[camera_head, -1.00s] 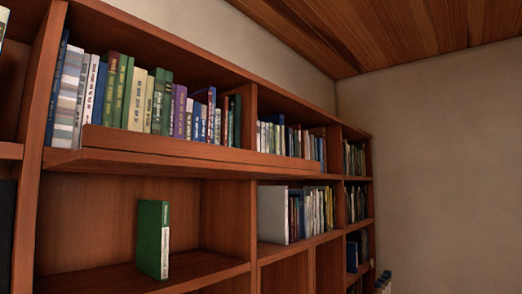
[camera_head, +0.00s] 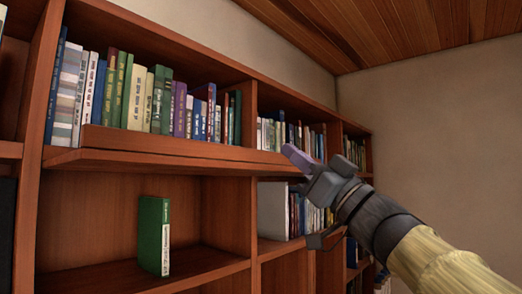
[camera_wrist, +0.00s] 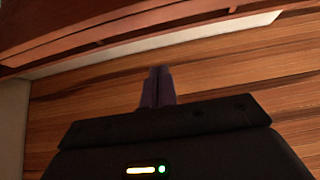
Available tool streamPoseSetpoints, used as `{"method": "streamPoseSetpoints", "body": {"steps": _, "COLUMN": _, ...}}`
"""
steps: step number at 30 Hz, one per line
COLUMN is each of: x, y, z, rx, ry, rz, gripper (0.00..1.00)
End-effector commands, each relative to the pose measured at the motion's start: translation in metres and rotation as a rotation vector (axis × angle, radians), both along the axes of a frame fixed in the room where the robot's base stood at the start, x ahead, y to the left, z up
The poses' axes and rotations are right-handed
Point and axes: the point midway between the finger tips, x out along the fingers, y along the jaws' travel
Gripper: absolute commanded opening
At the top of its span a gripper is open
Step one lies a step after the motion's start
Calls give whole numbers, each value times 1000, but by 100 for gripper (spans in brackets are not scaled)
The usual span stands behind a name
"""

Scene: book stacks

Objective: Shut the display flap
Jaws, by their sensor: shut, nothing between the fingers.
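The display flap appears to be the long reddish-brown board (camera_head: 165,146) along the front of the upper shelf. It juts out below the row of upright books, with its lower edge away from the shelf face. My gripper (camera_head: 295,155) has come in from the right and points up and left, in front of the board's right part. Its purple fingers are together and empty. They also show in the wrist view (camera_wrist: 157,86). I cannot tell whether they touch the board. The gripper and arm hide part of the right-hand compartments.
Books (camera_head: 150,100) fill the upper shelf above the board. A green book (camera_head: 152,235) stands alone in the compartment below. An upright divider (camera_head: 239,215) separates it from more books. The wall (camera_head: 445,130) at the right is bare. The wrist view shows wooden planks (camera_wrist: 220,65) behind the fingers.

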Motion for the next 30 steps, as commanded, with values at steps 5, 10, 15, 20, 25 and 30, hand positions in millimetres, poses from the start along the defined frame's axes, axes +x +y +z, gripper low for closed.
{"method": "streamPoseSetpoints", "body": {"steps": 5, "x": 1, "y": 0, "z": 0, "rx": 1, "ry": 2, "rz": -1, "gripper": 0}}
{"method": "streamPoseSetpoints", "body": {"steps": 10, "x": 6, "y": 6, "z": 8, "rx": 2, "ry": 3, "rz": -1, "gripper": 0}}
{"method": "streamPoseSetpoints", "body": {"steps": 15, "x": 17, "y": 20, "z": 24, "rx": 3, "ry": 4, "rz": 0, "gripper": 0}}
{"method": "streamPoseSetpoints", "body": {"steps": 20, "x": 30, "y": 36, "z": 40, "rx": 2, "ry": 5, "rz": 0, "gripper": 0}}
{"method": "streamPoseSetpoints", "body": {"steps": 25, "x": 41, "y": 51, "z": 54, "rx": 3, "ry": 4, "rz": 0, "gripper": 0}}
{"method": "streamPoseSetpoints", "body": {"steps": 30, "x": 51, "y": 64, "z": 64, "rx": 3, "ry": 5, "rz": -1, "gripper": 0}}
